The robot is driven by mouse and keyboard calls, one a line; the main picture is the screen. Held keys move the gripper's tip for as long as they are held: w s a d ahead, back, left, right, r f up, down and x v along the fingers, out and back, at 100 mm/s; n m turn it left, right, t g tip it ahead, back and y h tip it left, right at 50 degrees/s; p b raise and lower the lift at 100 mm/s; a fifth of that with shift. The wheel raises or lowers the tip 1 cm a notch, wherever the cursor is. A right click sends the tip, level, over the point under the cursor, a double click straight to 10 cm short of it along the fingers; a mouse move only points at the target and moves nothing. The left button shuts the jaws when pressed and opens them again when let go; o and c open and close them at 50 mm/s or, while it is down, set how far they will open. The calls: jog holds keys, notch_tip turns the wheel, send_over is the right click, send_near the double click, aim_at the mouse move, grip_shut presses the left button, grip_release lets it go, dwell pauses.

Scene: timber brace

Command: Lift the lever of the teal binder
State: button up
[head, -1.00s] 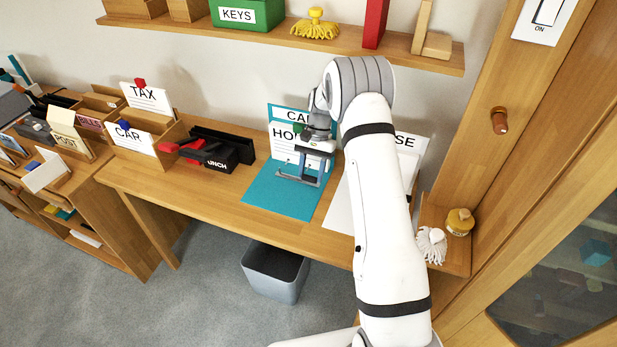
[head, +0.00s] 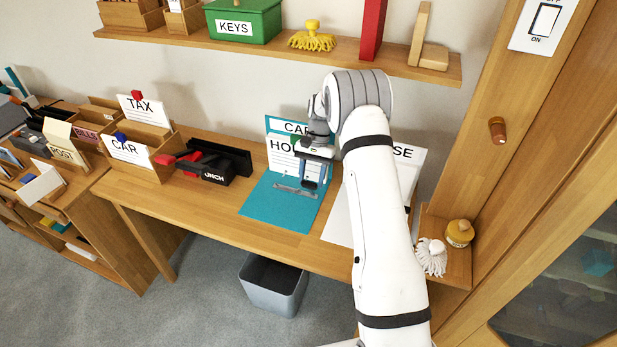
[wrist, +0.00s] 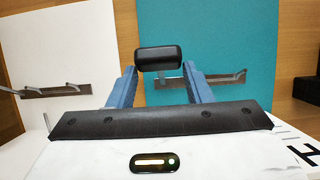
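The teal binder (head: 268,208) lies open on the desk, its metal mechanism (head: 293,191) on its surface. In the wrist view the teal sheet (wrist: 225,35) fills the upper middle, with the mechanism (wrist: 222,78) across it. The lever's black knob (wrist: 159,60) stands at the tips of my gripper (wrist: 160,72), between its two blue fingers, which are spread about the knob's width. Contact with the knob cannot be made out. In the head view my gripper (head: 313,176) points down over the binder. The knob is not clear there.
A white binder (head: 338,222) lies open close on the right. A black box (head: 222,165) with red and black items stands on the left. A shelf (head: 270,47) with a green KEYS box (head: 243,20) runs above. A grey bin (head: 272,285) stands below the desk.

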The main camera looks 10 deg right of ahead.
jog(key=shift+o, duration=1.4)
jog(key=shift+w+f, duration=0.2)
jog(key=shift+o, duration=0.7)
jog(key=shift+s+r, duration=0.15)
